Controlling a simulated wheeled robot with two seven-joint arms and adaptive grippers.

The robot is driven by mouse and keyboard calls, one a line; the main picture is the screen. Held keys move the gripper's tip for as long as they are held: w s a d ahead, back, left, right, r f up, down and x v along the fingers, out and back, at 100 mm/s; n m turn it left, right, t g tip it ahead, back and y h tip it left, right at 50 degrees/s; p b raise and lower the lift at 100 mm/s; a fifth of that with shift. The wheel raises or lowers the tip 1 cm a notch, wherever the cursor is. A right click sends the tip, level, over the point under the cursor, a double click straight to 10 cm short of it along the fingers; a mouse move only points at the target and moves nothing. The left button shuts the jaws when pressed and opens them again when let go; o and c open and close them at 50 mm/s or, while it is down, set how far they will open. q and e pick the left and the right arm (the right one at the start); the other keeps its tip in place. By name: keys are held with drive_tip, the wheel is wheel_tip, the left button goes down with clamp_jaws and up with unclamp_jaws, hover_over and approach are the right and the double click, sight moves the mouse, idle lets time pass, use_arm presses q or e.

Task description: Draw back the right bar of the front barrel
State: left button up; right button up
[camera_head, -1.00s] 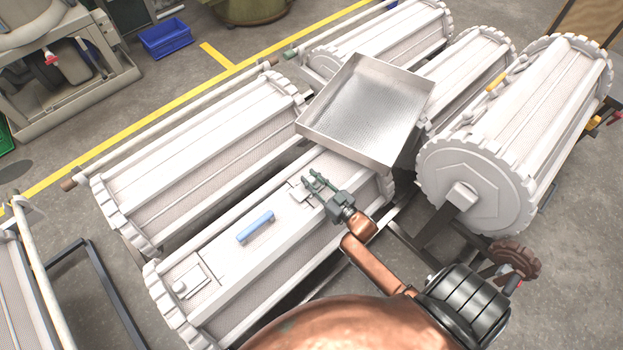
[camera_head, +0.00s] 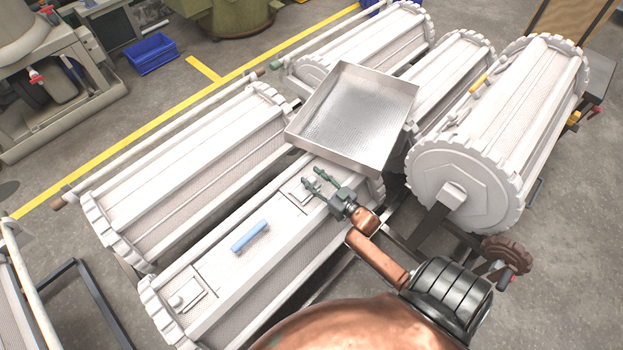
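The front barrel (camera_head: 236,278) is the white ribbed one nearest me. Its lid carries a blue handle (camera_head: 250,236). A left latch plate with a small bar (camera_head: 188,297) is at the lid's left end. The right bar's latch plate (camera_head: 298,194) is at the lid's right end, partly covered by my gripper. My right gripper (camera_head: 313,178) is above that end, just right of the plate. Its two dark green fingers are apart, with nothing seen between them. I cannot tell whether a finger touches the bar. My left gripper is not in view.
A metal tray (camera_head: 410,100) stands close beyond my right gripper, over the barrel's far right end. A blue crate (camera_head: 152,54) is on the floor at the back.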

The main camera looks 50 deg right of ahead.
drive_tip(key=shift+a, duration=0.15)
drive_tip(key=shift+s, duration=0.1)
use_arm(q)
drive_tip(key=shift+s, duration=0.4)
use_arm(e)
drive_tip(key=s, duration=1.1)
drive_tip(key=shift+s, duration=0.4)
